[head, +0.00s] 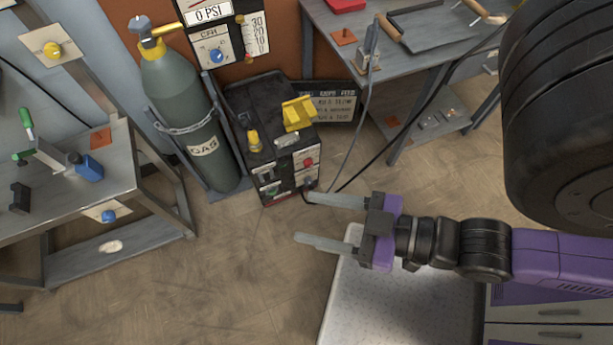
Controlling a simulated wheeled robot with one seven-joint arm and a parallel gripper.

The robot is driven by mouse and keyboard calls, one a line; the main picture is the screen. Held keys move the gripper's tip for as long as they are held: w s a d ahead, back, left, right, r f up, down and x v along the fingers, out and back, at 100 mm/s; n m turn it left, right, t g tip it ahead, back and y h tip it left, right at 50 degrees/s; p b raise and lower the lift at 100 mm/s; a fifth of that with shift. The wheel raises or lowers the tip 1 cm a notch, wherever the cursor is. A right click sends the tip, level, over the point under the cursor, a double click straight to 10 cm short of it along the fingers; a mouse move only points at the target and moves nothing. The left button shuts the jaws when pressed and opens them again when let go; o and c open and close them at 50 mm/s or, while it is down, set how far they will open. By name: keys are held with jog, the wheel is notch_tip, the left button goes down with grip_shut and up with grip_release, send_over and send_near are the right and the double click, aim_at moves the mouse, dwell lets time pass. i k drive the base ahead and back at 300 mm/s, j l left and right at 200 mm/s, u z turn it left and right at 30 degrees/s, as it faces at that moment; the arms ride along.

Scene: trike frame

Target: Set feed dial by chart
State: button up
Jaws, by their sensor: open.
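A black welder box (272,140) stands on the floor at upper middle. Its pale front panel carries a red knob (308,162) and other small controls, too small to read. A dark chart board (334,103) with pale lettering leans behind it to the right; only part of its text shows, and the welder's side hides its left edge. Which control is the feed dial I cannot tell. My gripper (318,220) is open and empty, its two pale fingers pointing left, in front of and below the welder in the picture. I see no contact with the welder.
A green gas cylinder (183,110) stands left of the welder. A workbench (60,215) is at left, another bench (438,62) at upper right. Cables (361,125) run down right of the welder. A pale tray top (350,300) lies below my gripper.

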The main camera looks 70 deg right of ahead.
aim_at(308, 180)
jog(key=k+l+z, duration=0.1)
jog(key=k+l, duration=1.2)
jog(key=l, duration=0.25)
jog(key=k+j+z, duration=0.05)
